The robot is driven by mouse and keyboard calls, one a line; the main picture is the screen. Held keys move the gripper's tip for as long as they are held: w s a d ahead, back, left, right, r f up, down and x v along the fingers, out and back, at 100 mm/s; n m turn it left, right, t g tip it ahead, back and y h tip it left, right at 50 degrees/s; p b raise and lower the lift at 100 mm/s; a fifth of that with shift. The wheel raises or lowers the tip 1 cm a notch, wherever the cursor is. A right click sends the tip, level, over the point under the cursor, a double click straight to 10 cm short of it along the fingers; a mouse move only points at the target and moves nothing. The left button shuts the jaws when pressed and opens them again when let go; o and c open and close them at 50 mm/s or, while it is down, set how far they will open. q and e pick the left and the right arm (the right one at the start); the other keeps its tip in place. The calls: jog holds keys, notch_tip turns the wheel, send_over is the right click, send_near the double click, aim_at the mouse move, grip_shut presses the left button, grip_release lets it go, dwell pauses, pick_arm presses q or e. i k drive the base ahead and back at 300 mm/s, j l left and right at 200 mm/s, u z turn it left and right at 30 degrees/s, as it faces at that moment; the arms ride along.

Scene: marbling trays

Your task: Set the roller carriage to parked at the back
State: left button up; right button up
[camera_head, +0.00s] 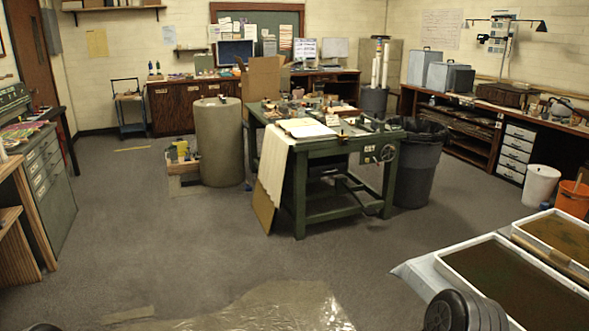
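A green metal table (345,150) stands in the middle of the room, with a handwheel (388,152) on its right front side. Its top holds papers, a white sheet (307,128) and several small items. A small metal mechanism (372,122) sits at the right end of the top. I cannot tell whether this is the roller carriage or how it is set. Neither of my grippers shows in the head view.
Two shallow trays with white rims (480,238) are at the lower right. A dark bin (420,165) stands right of the green table, and a tan drum (219,140) stands left of it. A clear plastic sheet (275,308) lies on the near floor. The floor at left centre is open.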

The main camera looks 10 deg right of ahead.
aim_at(374, 126)
jog(key=i+z, duration=0.4)
jog(key=i, duration=2.1)
jog(key=i+z, duration=0.15)
jog(key=i, duration=0.3)
jog(key=i+j+z, duration=0.2)
jog(key=i, duration=0.2)
jog(key=i+j+z, duration=0.15)
jog(key=i, duration=0.3)
jog(key=i+j+z, duration=0.15)
jog(key=i, duration=0.25)
jog(key=i+j+u, duration=0.1)
jog(key=i+u, duration=0.35)
jog(key=i, duration=0.15)
jog(key=i+l+u, duration=0.15)
jog(key=i+u, duration=0.35)
jog(key=i, duration=0.1)
